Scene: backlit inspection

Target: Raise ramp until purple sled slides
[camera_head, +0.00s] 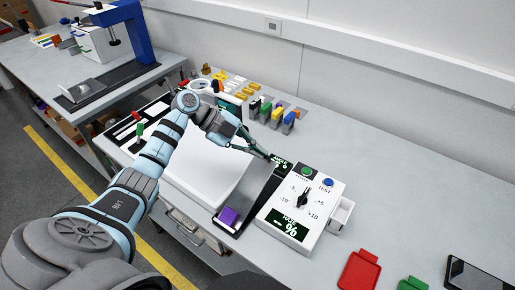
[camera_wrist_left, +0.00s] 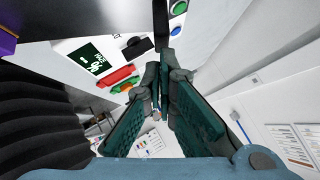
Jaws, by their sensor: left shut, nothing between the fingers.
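The purple sled (camera_head: 229,216) sits on the ramp's near, lower end. A purple piece, likely the sled, shows at the left edge of the wrist view (camera_wrist_left: 7,42). My left gripper (camera_head: 271,157) is shut and empty at the ramp's far end; I cannot tell whether it touches the ramp. Its green fingers (camera_wrist_left: 158,88) fill the middle of the wrist view. My right gripper is not in view.
The white control box (camera_head: 329,189) has a knob, a green button, a blue TEST button and a display. A white panel (camera_head: 205,180) lies left of the ramp. Several coloured blocks (camera_head: 289,117) stand behind. A red tray (camera_head: 359,270) lies front right.

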